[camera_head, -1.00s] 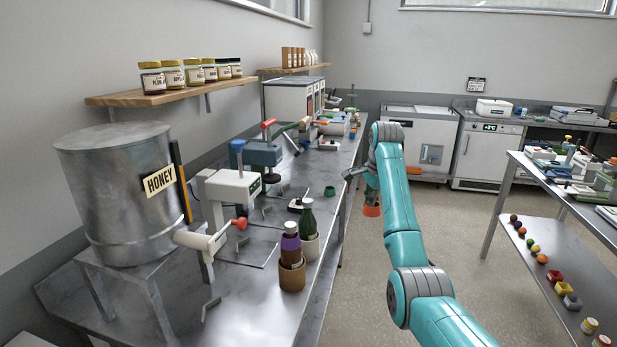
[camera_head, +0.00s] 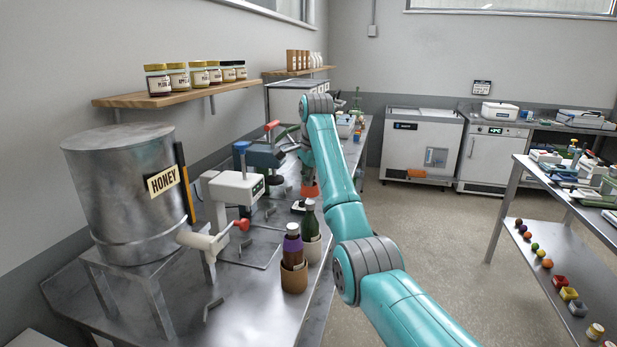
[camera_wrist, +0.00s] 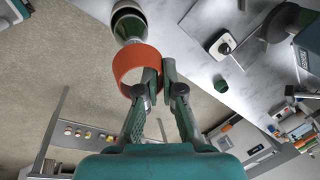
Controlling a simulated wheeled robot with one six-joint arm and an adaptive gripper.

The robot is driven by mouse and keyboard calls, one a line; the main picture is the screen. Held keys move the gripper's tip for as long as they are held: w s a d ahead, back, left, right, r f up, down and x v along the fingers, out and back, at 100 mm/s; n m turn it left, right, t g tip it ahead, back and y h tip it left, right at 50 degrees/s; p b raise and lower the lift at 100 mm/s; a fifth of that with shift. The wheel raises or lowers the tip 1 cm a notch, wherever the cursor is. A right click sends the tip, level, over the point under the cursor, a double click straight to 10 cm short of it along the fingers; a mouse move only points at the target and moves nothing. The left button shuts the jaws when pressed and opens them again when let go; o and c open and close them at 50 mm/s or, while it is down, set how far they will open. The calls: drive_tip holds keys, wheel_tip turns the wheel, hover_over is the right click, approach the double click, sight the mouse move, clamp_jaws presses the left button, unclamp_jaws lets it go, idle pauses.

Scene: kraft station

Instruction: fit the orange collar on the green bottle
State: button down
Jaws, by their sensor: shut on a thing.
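The orange collar (camera_head: 310,190) hangs from my gripper above the bench, behind and above the green bottle (camera_head: 310,222) in the head view. The bottle stands upright in a pale holder (camera_head: 313,250). In the wrist view my gripper (camera_wrist: 160,74) is shut on one side of the collar's wall, and the collar (camera_wrist: 128,66) is an open ring. The bottle (camera_wrist: 128,27) shows beyond the ring's upper edge, its neck end close to that edge in the picture. The collar is apart from the bottle in the head view. My arm hides much of the gripper there.
A purple-banded bottle (camera_head: 293,247) in a brown holder (camera_head: 294,279) stands close beside the green one. A white press (camera_head: 235,188) and a honey drum (camera_head: 128,195) are to the left. A small green cup (camera_wrist: 221,86) sits on the bench. Open floor lies right.

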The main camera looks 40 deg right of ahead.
drive_tip(key=shift+f, duration=0.5)
drive_tip(key=shift+d+f, duration=0.1)
drive_tip(key=shift+f, duration=0.2)
drive_tip(key=shift+s+x, duration=0.25)
drive_tip(key=shift+x, duration=0.85)
drive_tip(key=shift+s+f, duration=0.15)
drive_tip(key=shift+f, duration=0.25)
drive_tip(key=c, duration=1.2)
unclamp_jaws()
drive_tip(key=shift+c, duration=0.2)
drive_tip(key=shift+r, duration=0.15)
drive_tip(key=o, duration=0.7)
drive_tip(key=shift+r, duration=0.1)
